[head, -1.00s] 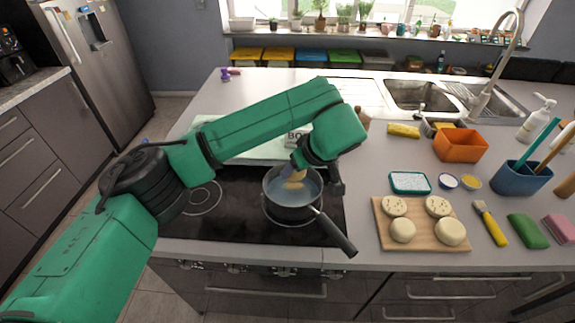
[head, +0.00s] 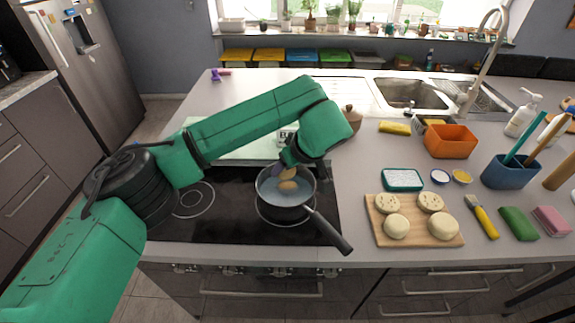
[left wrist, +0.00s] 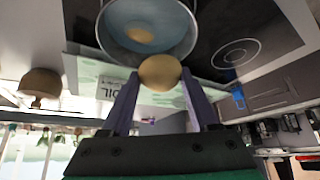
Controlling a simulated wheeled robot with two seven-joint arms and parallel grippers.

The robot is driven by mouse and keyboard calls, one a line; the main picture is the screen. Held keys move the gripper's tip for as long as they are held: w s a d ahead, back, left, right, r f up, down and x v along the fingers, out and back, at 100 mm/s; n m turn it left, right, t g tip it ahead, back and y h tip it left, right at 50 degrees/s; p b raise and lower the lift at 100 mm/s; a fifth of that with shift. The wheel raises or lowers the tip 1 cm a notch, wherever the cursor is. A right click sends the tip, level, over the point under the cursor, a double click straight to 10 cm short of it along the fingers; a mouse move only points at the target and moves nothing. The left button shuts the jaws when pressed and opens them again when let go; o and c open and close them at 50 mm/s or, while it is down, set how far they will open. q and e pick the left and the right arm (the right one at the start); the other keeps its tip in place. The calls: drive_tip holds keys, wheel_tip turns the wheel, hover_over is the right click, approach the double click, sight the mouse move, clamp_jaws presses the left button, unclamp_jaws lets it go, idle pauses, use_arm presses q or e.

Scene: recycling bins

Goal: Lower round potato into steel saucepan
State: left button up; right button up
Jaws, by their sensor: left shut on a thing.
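The steel saucepan (head: 283,213) stands on the dark hob, its black handle pointing to the front right. It holds bluish water. My left gripper (head: 285,166) is over the pan, shut on a round tan potato (head: 288,174). In the left wrist view the held potato (left wrist: 160,72) sits between the purple fingertips, in front of the saucepan's rim (left wrist: 190,45). A second potato (left wrist: 140,34) lies in the water; it also shows in the head view (head: 289,186). Whether the held potato touches the water is unclear. My right gripper is out of view.
A wooden board (head: 413,235) with several pale round pieces lies right of the hob. A lidded brown pot (head: 352,118) stands behind my left wrist. An orange box (head: 450,141), brush and sponges stand further right. The hob's left side is clear.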

use_arm(q)
drive_tip(key=shift+f+b, duration=3.05)
drive_tip(key=shift+f, duration=1.35)
drive_tip(key=shift+f+b, duration=0.85)
drive_tip(key=shift+f, duration=0.25)
drive_tip(key=o, duration=1.5)
